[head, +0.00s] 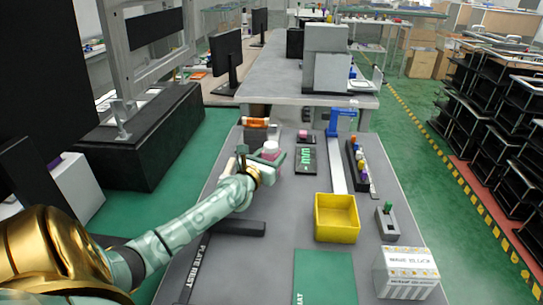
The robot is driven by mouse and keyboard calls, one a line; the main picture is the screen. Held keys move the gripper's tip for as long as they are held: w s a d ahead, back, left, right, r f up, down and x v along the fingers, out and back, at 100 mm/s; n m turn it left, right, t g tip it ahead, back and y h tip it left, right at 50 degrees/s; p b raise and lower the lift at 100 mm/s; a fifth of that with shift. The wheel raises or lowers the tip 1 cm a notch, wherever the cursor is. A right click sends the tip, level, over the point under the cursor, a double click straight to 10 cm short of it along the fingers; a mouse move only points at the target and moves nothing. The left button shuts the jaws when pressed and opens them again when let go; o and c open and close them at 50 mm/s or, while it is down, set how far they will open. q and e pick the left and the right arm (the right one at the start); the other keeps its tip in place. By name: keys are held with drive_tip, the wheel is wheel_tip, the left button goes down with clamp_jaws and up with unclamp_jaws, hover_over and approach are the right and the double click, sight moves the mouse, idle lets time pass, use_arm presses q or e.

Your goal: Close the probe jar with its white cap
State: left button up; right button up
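A small white cap-like piece (271,147) shows just beyond my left gripper, at the far left part of the grey table. A pinkish part shows right under it, perhaps the probe jar (269,156); at this size I cannot tell whether the cap is seated on it. My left gripper (262,160) reaches in from the left, and its hand hides the base of the jar. The fingers are close to the jar, but I cannot tell whether they touch it or how far apart they are. My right gripper is not in view.
A yellow bin (336,218) stands mid-table, with a green mat (325,278) in front. A white box (406,273) and a grey lever fixture (387,222) are at the right. A black rack of small items (357,167) and a blue clamp-like fixture (341,122) stand farther back.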

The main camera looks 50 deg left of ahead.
use_arm(q)
drive_tip(key=shift+o, duration=0.5)
drive_tip(key=shift+r, duration=0.15)
drive_tip(key=shift+s+r, duration=0.1)
drive_tip(key=shift+s, duration=0.05)
drive_tip(key=p+v, duration=0.3)
drive_tip(key=v, duration=0.8)
drive_tip(key=shift+s+d, duration=0.1)
drive_tip(key=shift+s, duration=0.25)
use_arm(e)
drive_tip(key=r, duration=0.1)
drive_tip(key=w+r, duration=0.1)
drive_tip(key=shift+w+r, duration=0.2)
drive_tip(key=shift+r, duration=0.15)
